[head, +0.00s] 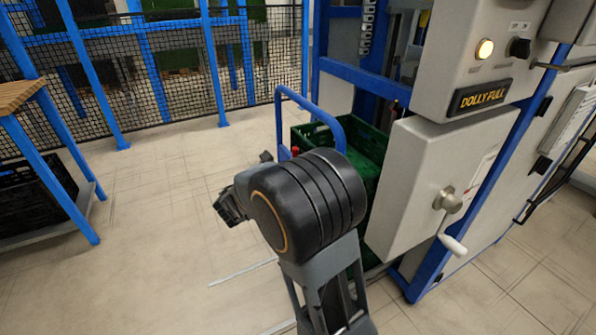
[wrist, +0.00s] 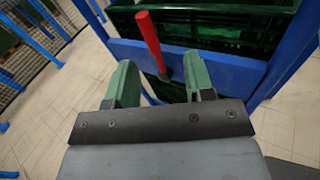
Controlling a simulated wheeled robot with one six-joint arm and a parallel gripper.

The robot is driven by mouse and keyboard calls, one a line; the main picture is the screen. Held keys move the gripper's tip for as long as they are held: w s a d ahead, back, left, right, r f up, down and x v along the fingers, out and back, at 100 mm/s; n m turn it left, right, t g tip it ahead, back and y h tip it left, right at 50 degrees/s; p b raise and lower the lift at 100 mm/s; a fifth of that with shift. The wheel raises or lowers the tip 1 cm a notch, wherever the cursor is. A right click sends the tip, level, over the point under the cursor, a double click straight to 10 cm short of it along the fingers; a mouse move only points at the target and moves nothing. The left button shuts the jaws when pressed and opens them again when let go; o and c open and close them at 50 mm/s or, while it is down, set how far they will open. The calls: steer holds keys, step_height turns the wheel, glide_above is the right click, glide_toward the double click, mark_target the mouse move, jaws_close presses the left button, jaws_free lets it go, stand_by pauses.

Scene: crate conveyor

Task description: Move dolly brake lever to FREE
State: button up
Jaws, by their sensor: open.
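In the head view my gripper (head: 230,208) is left of my dark wrist joint. No FREE marking is readable.
Green crates (head: 345,140) stand on the dolly behind its blue handle (head: 318,108). A grey cabinet (head: 410,190) with a crank handle (head: 452,243) and a DOLLY FULL sign (head: 482,96) stands at right. A blue-legged table (head: 50,150) is at left. Floor between is clear.

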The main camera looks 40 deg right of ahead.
mark_target(293, 156)
steer(key=shift+n+t, duration=0.5)
steer(key=shift+n, duration=0.3)
steer(key=b+x, duration=0.1)
steer(key=x, duration=0.3)
steer(key=w+f+b+x, duration=0.1)
steer(key=x, duration=0.4)
steer(key=b+x, duration=0.1)
steer(key=x, duration=0.4)
steer(key=shift+w+a+f+b, duration=0.15)
steer(key=shift+w+a+b, duration=0.1)
steer(key=shift+b, duration=0.15)
jaws_close()
